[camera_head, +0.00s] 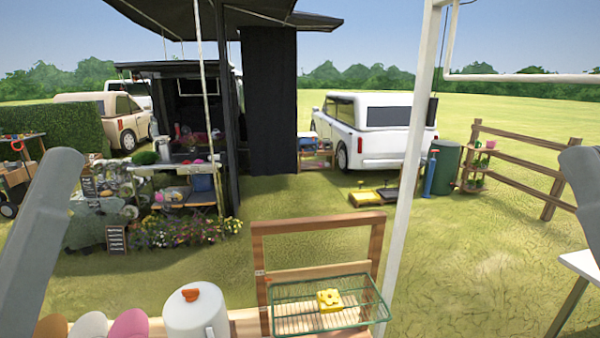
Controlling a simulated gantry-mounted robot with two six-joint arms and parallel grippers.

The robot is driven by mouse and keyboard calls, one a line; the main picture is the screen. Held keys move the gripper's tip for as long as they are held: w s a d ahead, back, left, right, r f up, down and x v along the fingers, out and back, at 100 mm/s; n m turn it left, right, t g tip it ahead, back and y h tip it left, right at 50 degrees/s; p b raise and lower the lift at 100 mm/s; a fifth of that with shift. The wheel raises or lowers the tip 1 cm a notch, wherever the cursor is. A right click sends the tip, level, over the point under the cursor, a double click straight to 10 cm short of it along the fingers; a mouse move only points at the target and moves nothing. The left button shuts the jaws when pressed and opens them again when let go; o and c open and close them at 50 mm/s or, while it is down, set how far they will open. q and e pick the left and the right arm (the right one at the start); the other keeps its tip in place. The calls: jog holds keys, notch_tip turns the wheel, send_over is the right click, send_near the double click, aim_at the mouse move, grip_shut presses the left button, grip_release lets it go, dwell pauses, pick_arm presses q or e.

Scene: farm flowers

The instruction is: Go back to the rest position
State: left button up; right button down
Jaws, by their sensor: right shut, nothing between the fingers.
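No gripper fingers show in the camera_head view. A grey link of my left arm (40,220) rises at the left edge, and a grey link of my right arm (585,185) shows at the right edge. Both links are roughly upright, with rounded upper ends. Both of my grippers are out of the frame, and neither link touches anything that I can see.
In front stands a wooden frame (262,250) with a green wire basket (290,284) holding a yellow sponge-like block (329,300). A white lidded pot (195,318) stands left of it. A white pole (409,190) crosses the right half. Grass (480,280) lies open beyond.

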pick_arm(q)
notch_tip(320, 180, up, 21)
jog(key=p, duration=1.7)
jog(key=shift+f, duration=0.25)
jog(key=shift+c, duration=0.7)
jog(key=c, duration=0.5)
